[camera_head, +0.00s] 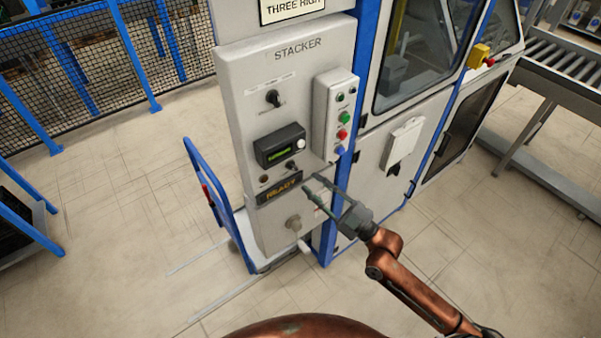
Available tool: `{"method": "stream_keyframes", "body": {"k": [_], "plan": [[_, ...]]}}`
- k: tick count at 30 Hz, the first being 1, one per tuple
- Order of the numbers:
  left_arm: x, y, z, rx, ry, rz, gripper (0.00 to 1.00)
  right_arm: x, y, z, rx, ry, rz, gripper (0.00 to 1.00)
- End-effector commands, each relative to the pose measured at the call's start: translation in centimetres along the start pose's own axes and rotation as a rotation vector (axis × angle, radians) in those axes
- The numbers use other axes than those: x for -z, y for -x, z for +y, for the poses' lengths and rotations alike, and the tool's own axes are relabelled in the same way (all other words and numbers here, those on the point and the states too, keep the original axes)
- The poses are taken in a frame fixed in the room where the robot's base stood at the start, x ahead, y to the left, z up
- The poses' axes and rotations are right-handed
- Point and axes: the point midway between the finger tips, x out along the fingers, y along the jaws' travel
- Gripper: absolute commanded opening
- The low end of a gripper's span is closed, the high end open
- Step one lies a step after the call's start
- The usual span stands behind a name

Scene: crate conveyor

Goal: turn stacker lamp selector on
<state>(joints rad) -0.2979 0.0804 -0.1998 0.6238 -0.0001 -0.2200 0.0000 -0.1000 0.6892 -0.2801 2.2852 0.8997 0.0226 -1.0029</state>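The grey panel marked STACKER (325,60) stands upright in the middle. A black rotary selector (272,98) sits on its upper part, with small labels too small to read. A smaller black knob (291,165) sits below the dark display unit (280,146). I cannot tell from the labels which is the lamp selector. A dark plate reading READY (279,188) is below. My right gripper (311,184) is in front of the panel's lower right part, just right of the READY plate. Its two fingers are apart with nothing between them. My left gripper is out of view.
A button box (335,115) with green, red and blue buttons juts out at the panel's right. A blue-handled cart (222,205) stands left of the panel. A windowed machine and roller conveyor (565,60) are at right. The floor at left is mostly clear.

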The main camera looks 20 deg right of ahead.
Motion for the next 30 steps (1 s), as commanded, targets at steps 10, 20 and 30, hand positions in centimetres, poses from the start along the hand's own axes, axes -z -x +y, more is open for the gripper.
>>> {"method": "stream_keyframes", "body": {"k": [10,20,30], "plan": [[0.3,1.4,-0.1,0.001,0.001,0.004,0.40,0.1,-5.1,0.2,-0.003,0.000,0.001,0.25],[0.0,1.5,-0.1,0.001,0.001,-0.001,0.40,-0.1,-5.9,0.0,0.000,0.000,-0.002,0.25],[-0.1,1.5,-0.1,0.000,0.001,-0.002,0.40,-0.1,-5.8,0.0,0.000,0.000,-0.002,0.07]]}}
